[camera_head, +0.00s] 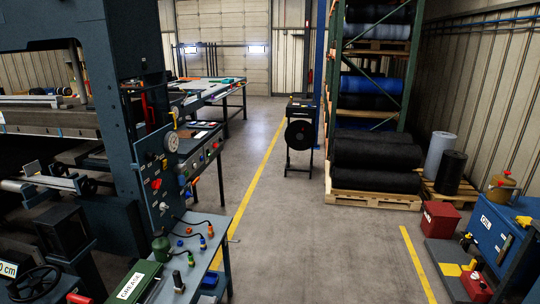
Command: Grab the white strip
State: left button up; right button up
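I cannot make out a white strip with certainty in the head view. Small pale items lie on the far worktable (237,81), too small to identify. Neither of my grippers shows in the view.
The large blue press (122,150) stands at the left, with a small bench (214,230) of coloured parts. A black reel stand (300,134) stands in the middle distance. A rack (408,70) holds dark rolls on the right. Clear floor (310,240) lies between, with yellow lines.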

aim_at(201, 135)
jog(key=z, duration=0.3)
jog(key=i, duration=3.8)
jog(key=u, duration=1.05)
jog(key=i, duration=1.35)
jog(key=u, duration=0.5)
